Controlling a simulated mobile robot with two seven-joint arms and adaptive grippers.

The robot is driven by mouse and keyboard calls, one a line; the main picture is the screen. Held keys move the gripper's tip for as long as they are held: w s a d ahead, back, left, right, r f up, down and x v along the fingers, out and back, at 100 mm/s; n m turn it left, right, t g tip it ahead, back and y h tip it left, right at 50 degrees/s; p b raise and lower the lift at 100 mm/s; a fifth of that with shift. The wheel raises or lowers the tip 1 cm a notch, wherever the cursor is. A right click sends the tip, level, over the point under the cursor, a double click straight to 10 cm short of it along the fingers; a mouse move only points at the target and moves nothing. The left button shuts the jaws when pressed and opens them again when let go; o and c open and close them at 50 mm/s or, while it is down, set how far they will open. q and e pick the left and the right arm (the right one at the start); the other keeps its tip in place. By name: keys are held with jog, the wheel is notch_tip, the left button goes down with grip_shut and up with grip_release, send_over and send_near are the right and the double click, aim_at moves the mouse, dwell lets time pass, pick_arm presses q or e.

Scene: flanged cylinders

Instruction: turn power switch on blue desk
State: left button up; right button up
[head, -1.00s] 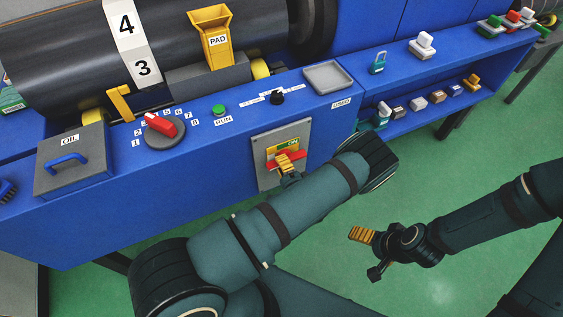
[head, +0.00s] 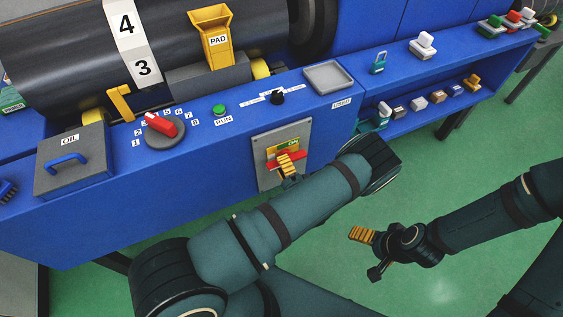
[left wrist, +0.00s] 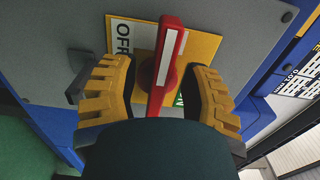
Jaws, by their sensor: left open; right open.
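The power switch is a red handle (head: 300,154) on a grey panel (head: 265,172) on the front of the blue desk (head: 215,170). The handle lies roughly level in the head view, below a green ON label (head: 292,142). My left gripper (head: 287,163) is at the handle. In the left wrist view the red handle (left wrist: 165,65) stands between the open yellow ridged fingers (left wrist: 163,95), with a gap visible on each side. An OFF label (left wrist: 124,40) shows left of the handle; the ON label is mostly hidden there. My right gripper (head: 368,250) is open and empty, over the floor.
A red dial (head: 160,123), a green RUN button (head: 219,110) and a black knob (head: 277,97) sit on the desk top. A grey tray (head: 328,76) is at the right end. A blue shelf (head: 440,108) holds several small items. Green floor is free at right.

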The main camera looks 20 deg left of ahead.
pick_arm(q)
jog(key=v, duration=0.6)
jog(key=shift+s+d, duration=0.15)
dwell(0.3)
jog(key=s+a+f+n+g+h, duration=0.2)
jog(key=s+g, duration=0.6)
jog(key=s, duration=0.1)
jog(key=s+a+f+n+g+h, duration=0.1)
jog(key=s+f+n+g+h, duration=0.1)
jog(key=s+g, duration=0.6)
jog(key=s+d+r+n+h, duration=0.2)
jog(key=s+d+n+h, duration=0.15)
jog(key=d+h, duration=0.8)
jog(key=w+a+r+n+t+h, duration=0.1)
jog(key=w+r+n+t+h, duration=0.1)
jog(key=w+r+t, duration=0.3)
jog(key=w+t, duration=0.1)
jog(key=w, duration=0.3)
jog(key=shift+r, duration=0.2)
